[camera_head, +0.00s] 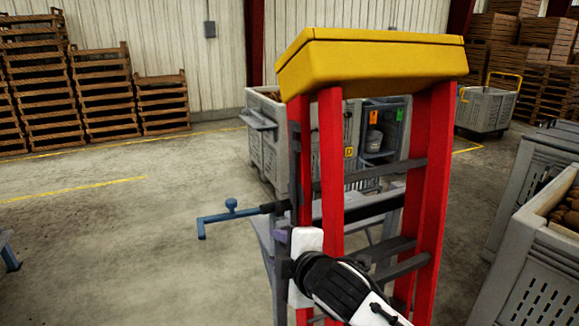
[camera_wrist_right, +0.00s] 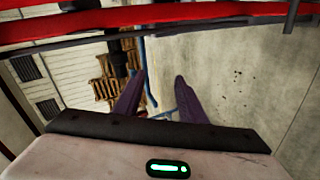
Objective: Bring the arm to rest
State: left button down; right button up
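My right arm comes in from the bottom of the head view, in front of a red stepladder (camera_head: 331,190) with a yellow top. Its white and black wrist is at the ladder's lower left side. Only a bit of the purple fingers of my right gripper (camera_head: 281,236) shows there. In the right wrist view, the two purple fingers of the right gripper (camera_wrist_right: 160,76) stand apart with a gap between them. A blue bar shows in and beyond that gap, and I see nothing clamped. My left gripper is not in the head view.
A blue bent handle (camera_head: 220,214) on a dark rod sticks out left of the ladder. A grey bin (camera_head: 268,150) stands behind the ladder. A grey crate (camera_head: 535,275) with potatoes is close at right. Wooden crates (camera_head: 102,95) are stacked at back left. The left floor is mostly clear.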

jog(key=s+d+f+m+g+h, duration=0.1)
jog(key=s+d+f+m+g, duration=0.1)
jog(key=s+d+f+m, duration=0.55)
jog(key=s+d+f+m+g+h, duration=0.2)
jog(key=s+d+f+m, duration=0.25)
jog(key=s+f, duration=0.45)
jog(key=s+d+f+m+g+h, duration=0.1)
jog(key=s+d+f+m+g, duration=0.15)
jog(key=s+d, duration=0.6)
jog(key=s+d+f+m+g+h, duration=0.15)
jog(key=s+d+m, duration=0.3)
jog(key=s, duration=0.65)
jog(key=w+a+f+t+y, duration=0.1)
jog(key=a+f+t, duration=0.1)
jog(key=f, duration=0.4)
jog(key=w+a+f+t+y, duration=0.1)
jog(key=w+a+f+t, duration=0.1)
jog(key=f, duration=0.4)
jog(key=shift+a+n+t, duration=0.25)
jog(key=shift+n+t, duration=0.05)
jog(key=shift+t, duration=0.1)
